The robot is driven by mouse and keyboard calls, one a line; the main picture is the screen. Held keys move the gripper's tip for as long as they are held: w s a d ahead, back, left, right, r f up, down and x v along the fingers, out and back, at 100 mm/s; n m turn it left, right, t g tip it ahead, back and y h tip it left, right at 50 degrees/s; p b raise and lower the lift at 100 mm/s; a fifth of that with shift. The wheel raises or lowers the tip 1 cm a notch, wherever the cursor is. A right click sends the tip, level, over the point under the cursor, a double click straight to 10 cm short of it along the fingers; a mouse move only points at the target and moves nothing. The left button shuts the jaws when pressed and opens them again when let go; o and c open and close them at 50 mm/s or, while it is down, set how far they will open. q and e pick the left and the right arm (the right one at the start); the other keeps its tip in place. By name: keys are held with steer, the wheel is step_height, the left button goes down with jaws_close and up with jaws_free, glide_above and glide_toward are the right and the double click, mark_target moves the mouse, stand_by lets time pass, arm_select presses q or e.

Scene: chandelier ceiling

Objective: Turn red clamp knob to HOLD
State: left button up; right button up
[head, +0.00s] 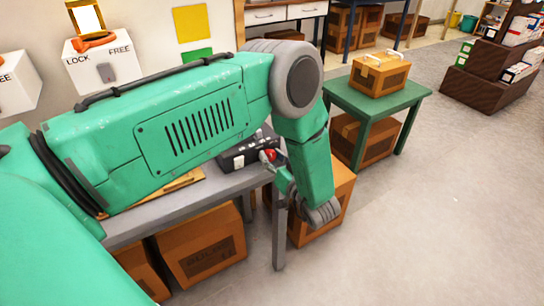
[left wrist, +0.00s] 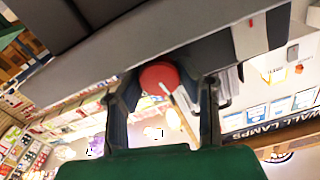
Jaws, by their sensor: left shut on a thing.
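The red clamp knob (head: 268,155) is on the front of a dark box (head: 236,159) that stands on the grey table. My left gripper (head: 274,165) reaches the knob from the front right, with my green arm across the picture. In the left wrist view the red knob (left wrist: 158,77) shows between the two dark fingers of the left gripper (left wrist: 166,92), which is shut on it. A pale pointer mark lies on the knob's lower right. No HOLD label is readable, and part of the box is hidden by my arm. My right gripper is not in view.
The grey table (head: 150,222) has cardboard boxes (head: 203,246) beneath it. A green table (head: 345,97) with a brown crate (head: 379,75) stands behind at right. White LOCK/FREE switch boxes (head: 104,68) hang on the left wall. The floor at right is clear.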

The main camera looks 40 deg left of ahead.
arm_select(q)
steer(key=o, duration=1.2)
steer(key=shift+w, duration=0.2)
steer(key=shift+c, duration=0.2)
steer(key=v, duration=1.2)
steer(key=shift+f, duration=0.1)
